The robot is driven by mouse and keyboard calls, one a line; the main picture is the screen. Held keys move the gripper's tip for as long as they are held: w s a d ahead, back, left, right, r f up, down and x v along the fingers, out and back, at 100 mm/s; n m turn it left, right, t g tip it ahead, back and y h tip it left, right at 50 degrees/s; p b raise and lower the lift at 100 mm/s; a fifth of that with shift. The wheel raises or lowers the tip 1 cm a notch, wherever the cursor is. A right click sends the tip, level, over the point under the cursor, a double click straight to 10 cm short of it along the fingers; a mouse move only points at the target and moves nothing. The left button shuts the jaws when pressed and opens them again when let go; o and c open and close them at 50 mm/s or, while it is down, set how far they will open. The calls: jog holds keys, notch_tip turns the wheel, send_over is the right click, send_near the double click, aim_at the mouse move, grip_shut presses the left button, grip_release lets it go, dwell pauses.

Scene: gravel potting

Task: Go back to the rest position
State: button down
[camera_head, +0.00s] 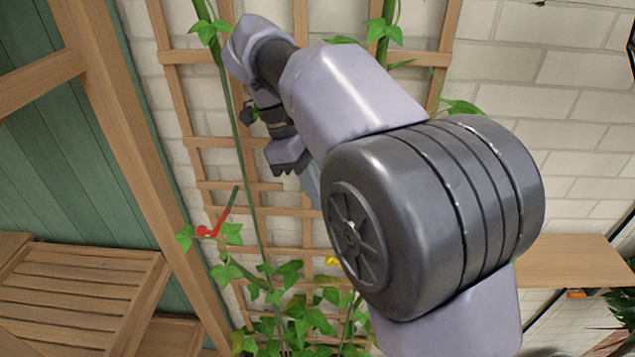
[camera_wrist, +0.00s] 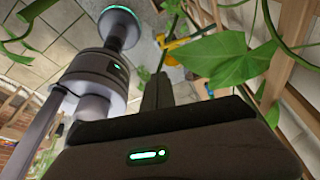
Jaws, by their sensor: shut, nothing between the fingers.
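My gripper shows in the wrist view (camera_wrist: 157,92) with its two dark fingers together and nothing between them. In the head view my arm fills the middle and right, and the dark wrist end hangs in front of a wooden trellis (camera_head: 222,186). The fingertips are hard to make out there. In the wrist view a large green leaf (camera_wrist: 222,57) hangs close to the right of the fingers, and a yellow object (camera_wrist: 172,50) lies beyond their tips. I cannot tell whether the leaf touches the gripper.
Climbing vines (camera_head: 300,310) grow up the trellis against a white brick wall (camera_head: 540,120). A red object (camera_head: 207,231) sits on a stem. A slatted wooden piece (camera_head: 75,295) stands at lower left, and a wooden shelf (camera_head: 570,260) is at right.

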dwell(0.4)
jog(key=s+d+f+n+t+y+b, duration=0.3)
jog(key=s+d+f+n+y+b, duration=0.1)
jog(key=s+d+f+n+b, duration=0.8)
jog(key=s+f+n+t+y+b, duration=0.1)
jog(key=s+f+n+t+b, duration=0.3)
jog(key=s+f, duration=0.3)
notch_tip(320, 180, down, 2)
jog(key=shift+f+n+y+b, duration=0.1)
jog(key=shift+n+y+b, duration=0.3)
jog(key=shift+b, duration=0.05)
